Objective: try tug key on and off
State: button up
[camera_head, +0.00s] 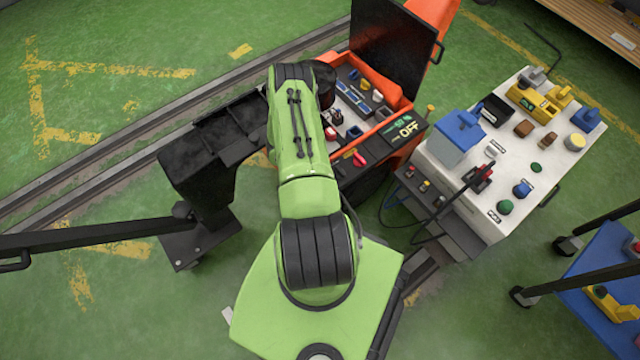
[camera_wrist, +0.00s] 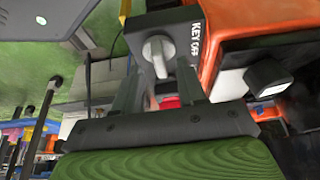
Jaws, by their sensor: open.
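The tug key (camera_wrist: 157,52) is a light grey knob on a black switch box (camera_wrist: 122,46) in the wrist view. White lettering beside it reads KEY and what looks like OFF. My gripper (camera_wrist: 158,72) is open, with one finger on each side below the knob; I cannot tell whether either touches it. The orange tug (camera_head: 410,155) stands at upper centre in the head view. A dark panel (camera_head: 388,137) with green and white lettering, including OFF, is on its near right side. My arm covers part of the tug, and my gripper is hidden there.
The tug's raised dark lid (camera_head: 390,45) stands behind its tray of small items. A white cart (camera_head: 470,215) with blocks and knobs is close on the right. A blue cart (camera_head: 590,275) stands at lower right. Rails (camera_head: 75,180) cross the green floor.

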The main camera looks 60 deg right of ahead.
jog(key=shift+x, duration=0.9)
grip_shut()
